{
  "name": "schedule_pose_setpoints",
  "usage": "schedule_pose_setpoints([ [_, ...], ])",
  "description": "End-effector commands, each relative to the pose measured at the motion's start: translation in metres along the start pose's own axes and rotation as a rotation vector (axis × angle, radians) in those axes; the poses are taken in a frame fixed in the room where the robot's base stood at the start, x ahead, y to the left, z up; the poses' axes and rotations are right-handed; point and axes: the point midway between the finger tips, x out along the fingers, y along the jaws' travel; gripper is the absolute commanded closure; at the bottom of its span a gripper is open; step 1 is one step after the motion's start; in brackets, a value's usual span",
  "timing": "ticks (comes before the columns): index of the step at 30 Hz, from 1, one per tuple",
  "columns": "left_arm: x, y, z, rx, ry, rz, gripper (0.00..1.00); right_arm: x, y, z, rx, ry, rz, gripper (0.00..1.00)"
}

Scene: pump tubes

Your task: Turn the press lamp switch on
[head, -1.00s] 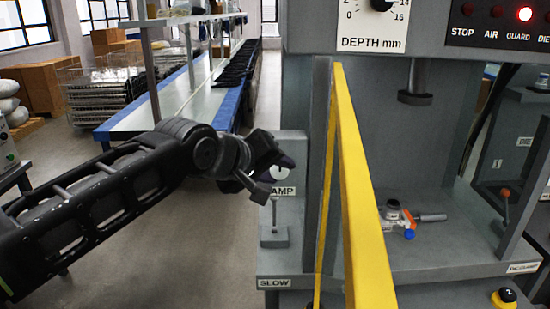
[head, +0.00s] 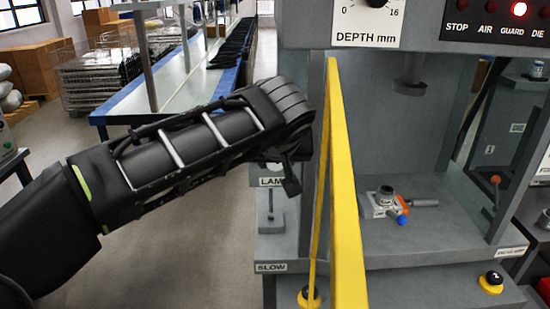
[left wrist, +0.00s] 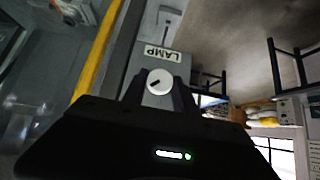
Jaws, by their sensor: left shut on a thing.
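The lamp switch is a round white knob with a black mark (left wrist: 160,82) on a grey panel, beside the LAMP label (left wrist: 163,54) in the left wrist view. My left gripper (left wrist: 158,97) has its two dark fingers on either side of this knob and is shut on it. My right gripper is not in view.
The yellow guard bar (head: 345,220) stands just right of my left gripper. A small lever (head: 270,215) stands below the LAMP label. Behind the guard, a pump part (head: 385,203) lies on the press bed. A red light (head: 519,9) glows at GUARD.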

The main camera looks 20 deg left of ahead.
Motion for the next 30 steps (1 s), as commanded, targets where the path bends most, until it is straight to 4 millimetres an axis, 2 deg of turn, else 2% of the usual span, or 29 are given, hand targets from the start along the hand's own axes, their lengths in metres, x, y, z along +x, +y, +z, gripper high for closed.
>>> schedule_pose_setpoints([
  [14,0.0002,-0.0002,0.0001,0.013,0.0,-0.013,1.0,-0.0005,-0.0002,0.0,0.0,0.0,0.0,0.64],
  [15,0.0002,-0.0002,0.0001,0.013,0.0,-0.013,0.62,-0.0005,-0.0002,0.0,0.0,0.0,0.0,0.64],
  [21,0.0001,0.0,0.0001,0.013,0.0,-0.012,0.46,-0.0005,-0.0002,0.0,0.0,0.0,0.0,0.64],
  [30,-0.0012,0.0003,0.0,0.012,0.001,-0.011,0.45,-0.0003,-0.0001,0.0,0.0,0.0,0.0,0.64],
])
